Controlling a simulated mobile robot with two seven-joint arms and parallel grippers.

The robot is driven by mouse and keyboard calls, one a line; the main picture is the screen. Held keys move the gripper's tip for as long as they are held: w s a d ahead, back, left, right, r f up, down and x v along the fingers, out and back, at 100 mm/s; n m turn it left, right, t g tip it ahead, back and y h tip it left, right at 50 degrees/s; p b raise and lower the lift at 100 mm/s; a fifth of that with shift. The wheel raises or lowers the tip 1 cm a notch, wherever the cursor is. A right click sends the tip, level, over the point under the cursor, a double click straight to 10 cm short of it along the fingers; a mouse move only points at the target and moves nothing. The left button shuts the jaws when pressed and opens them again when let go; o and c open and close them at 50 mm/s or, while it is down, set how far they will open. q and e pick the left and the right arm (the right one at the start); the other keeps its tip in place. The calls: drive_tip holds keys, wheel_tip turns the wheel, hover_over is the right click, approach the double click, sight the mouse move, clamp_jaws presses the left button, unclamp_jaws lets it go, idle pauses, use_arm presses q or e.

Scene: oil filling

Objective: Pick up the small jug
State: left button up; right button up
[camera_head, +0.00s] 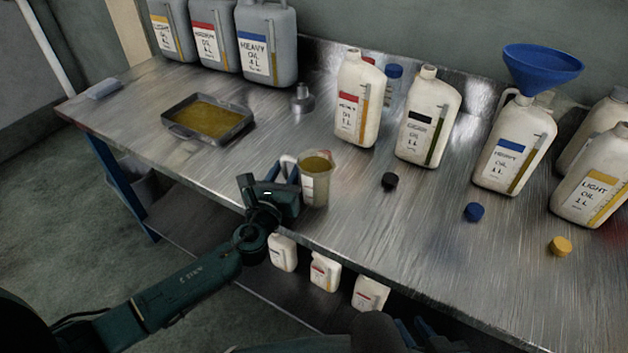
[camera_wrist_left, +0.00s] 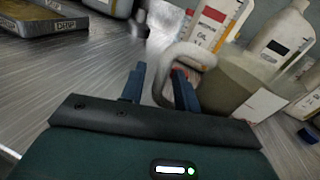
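The small jug (camera_head: 316,187) is a translucent beaker with a white label and a loop handle on its left, holding yellowish oil. It stands upright near the table's front edge and also shows in the left wrist view (camera_wrist_left: 238,88). My left gripper (camera_head: 284,172) is at the handle side of the jug. In the left wrist view its two blue fingers (camera_wrist_left: 160,85) are apart, with the lower part of the pale handle (camera_wrist_left: 160,78) between or just beyond them; contact is not clear. My right gripper (camera_head: 418,334) shows only partly at the bottom edge, below the table.
A metal tray of oil (camera_head: 174,128) lies to the left. White oil bottles (camera_head: 358,100) stand behind and right of the jug, one with a blue funnel (camera_head: 541,68). Loose caps, including a black one (camera_head: 389,181), lie right. Small bottles (camera_head: 324,271) stand on the lower shelf.

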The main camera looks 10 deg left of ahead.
sight(283, 158)
use_arm(q)
clamp_jaws()
use_arm(e)
drive_tip(key=shift+r, duration=0.1)
use_arm(q)
drive_tip(key=shift+r, duration=0.15)
idle(0.5)
drive_tip(key=shift+r+p, duration=1)
drive_tip(key=shift+r, duration=1)
drive_tip(key=shift+r+p, duration=0.7)
drive_tip(key=shift+r, duration=1.55)
drive_tip(key=shift+r+p, duration=0.3)
drive_tip(key=shift+r, duration=0.25)
use_arm(e)
drive_tip(key=shift+s+d+r+n, duration=0.1)
drive_tip(key=shift+d+r+n, duration=0.05)
drive_tip(key=shift+r, duration=0.3)
drive_tip(key=shift+s+d+r+n, duration=0.1)
drive_tip(key=shift+d+r+n, duration=0.05)
drive_tip(key=shift+r, duration=0.3)
